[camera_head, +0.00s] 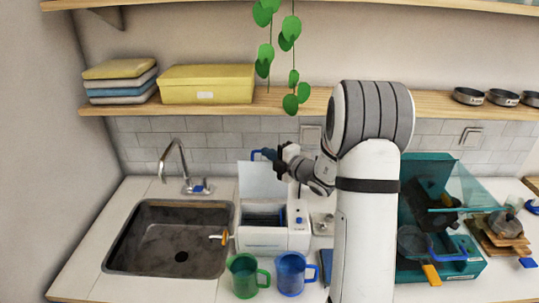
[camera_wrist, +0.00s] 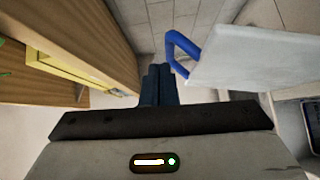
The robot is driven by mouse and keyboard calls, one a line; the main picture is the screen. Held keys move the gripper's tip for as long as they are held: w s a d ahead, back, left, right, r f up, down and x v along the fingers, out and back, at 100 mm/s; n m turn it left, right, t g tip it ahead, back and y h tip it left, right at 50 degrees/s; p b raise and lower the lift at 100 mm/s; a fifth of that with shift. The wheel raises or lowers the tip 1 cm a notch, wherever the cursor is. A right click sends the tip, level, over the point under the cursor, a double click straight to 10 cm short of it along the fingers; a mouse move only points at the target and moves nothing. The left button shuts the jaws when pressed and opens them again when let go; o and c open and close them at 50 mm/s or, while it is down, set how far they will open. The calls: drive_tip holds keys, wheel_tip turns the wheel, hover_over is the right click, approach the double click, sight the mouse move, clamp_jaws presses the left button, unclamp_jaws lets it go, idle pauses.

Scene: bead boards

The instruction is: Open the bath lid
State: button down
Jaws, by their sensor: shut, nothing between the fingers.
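The white bath (camera_head: 262,238) stands on the counter right of the sink. Its lid (camera_head: 258,182) is raised roughly upright at the back, and the dark inside of the bath shows. The lid also shows in the wrist view (camera_wrist: 255,58), with its blue handle (camera_wrist: 178,47) on its near edge. In the head view the handle (camera_head: 256,153) is at the lid's top. My gripper (camera_head: 269,155) is beside the handle at the top of the lid. Its dark blue fingers (camera_wrist: 158,85) are shut together and empty, and the handle is not between them.
A green mug (camera_head: 243,277) and a blue mug (camera_head: 289,274) stand in front of the bath. The sink (camera_head: 170,240) is to the left. The wooden shelf (camera_head: 225,106) with a yellow box (camera_head: 207,82) runs above.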

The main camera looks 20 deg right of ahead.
drive_tip(key=s+d+r+b, duration=0.1)
drive_tip(key=s+d+r, duration=0.15)
drive_tip(key=s, duration=0.35)
drive_tip(key=s+d+r, duration=0.2)
drive_tip(key=s+r, duration=0.1)
drive_tip(key=s, duration=0.2)
drive_tip(key=s+a+f+n+g+b, duration=0.15)
drive_tip(key=s+a+n+g, duration=0.5)
drive_tip(key=n, duration=0.65)
drive_tip(key=s+a+f+n+g, duration=0.2)
drive_tip(key=s+a+n+g, duration=0.2)
drive_tip(key=s+a+n, duration=0.7)
drive_tip(key=s+d+f+n+h+b, duration=0.1)
drive_tip(key=s+d+n+h, duration=0.3)
drive_tip(key=n, duration=0.8)
drive_tip(key=s+d+f+n+g+h, duration=0.1)
drive_tip(key=s+d+n+h, duration=0.3)
drive_tip(key=n, duration=0.9)
drive_tip(key=shift+s+f+b, duration=0.35)
drive_tip(key=shift+s, duration=0.7)
